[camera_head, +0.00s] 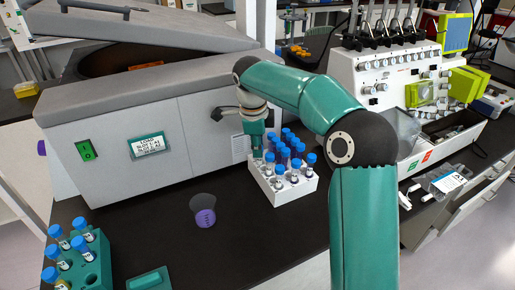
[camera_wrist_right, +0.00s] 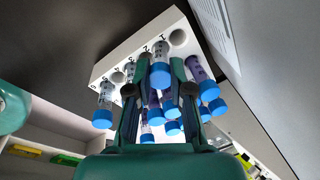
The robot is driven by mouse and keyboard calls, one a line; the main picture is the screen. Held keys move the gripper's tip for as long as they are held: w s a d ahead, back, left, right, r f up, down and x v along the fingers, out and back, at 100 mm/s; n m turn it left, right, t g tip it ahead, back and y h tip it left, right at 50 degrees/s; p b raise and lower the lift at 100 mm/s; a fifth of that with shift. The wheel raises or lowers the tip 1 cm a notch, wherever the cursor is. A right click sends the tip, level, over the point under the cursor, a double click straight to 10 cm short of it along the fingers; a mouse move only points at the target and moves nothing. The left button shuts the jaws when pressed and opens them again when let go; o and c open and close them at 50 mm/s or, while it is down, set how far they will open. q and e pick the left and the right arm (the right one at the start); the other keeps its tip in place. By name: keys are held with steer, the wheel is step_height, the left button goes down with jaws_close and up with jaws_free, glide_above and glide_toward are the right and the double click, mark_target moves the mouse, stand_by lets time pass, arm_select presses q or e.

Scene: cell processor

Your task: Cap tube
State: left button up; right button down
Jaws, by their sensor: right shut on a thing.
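A white rack (camera_head: 292,194) stands on the bench at the middle of the head view and holds several blue-capped tubes (camera_head: 309,160). My right gripper (camera_head: 256,152) reaches down at the rack's left side. In the wrist view, the right gripper (camera_wrist_right: 158,88) has its two fingers on either side of a blue-capped tube (camera_wrist_right: 160,72), and it is shut on this tube. The tube's lower end appears to be at the white rack (camera_wrist_right: 135,50); whether it is seated there is not clear. My left gripper is not in view.
A teal rack (camera_head: 92,268) with several capped tubes stands at front left, with a teal block (camera_head: 150,280) beside it. A cup with purple contents (camera_head: 203,212) stands near the centrifuge (camera_head: 120,150). The white instrument (camera_head: 385,80) is behind right.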

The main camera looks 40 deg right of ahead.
steer(key=c, duration=1)
jaws_free()
steer(key=shift+r, duration=0.1)
steer(key=r, duration=0.4)
steer(key=a+r, duration=0.1)
steer(key=r, duration=0.2)
steer(key=a+r, duration=0.1)
steer(key=r, duration=0.3)
steer(key=shift+s+r, duration=0.3)
steer(key=shift+s, duration=0.05)
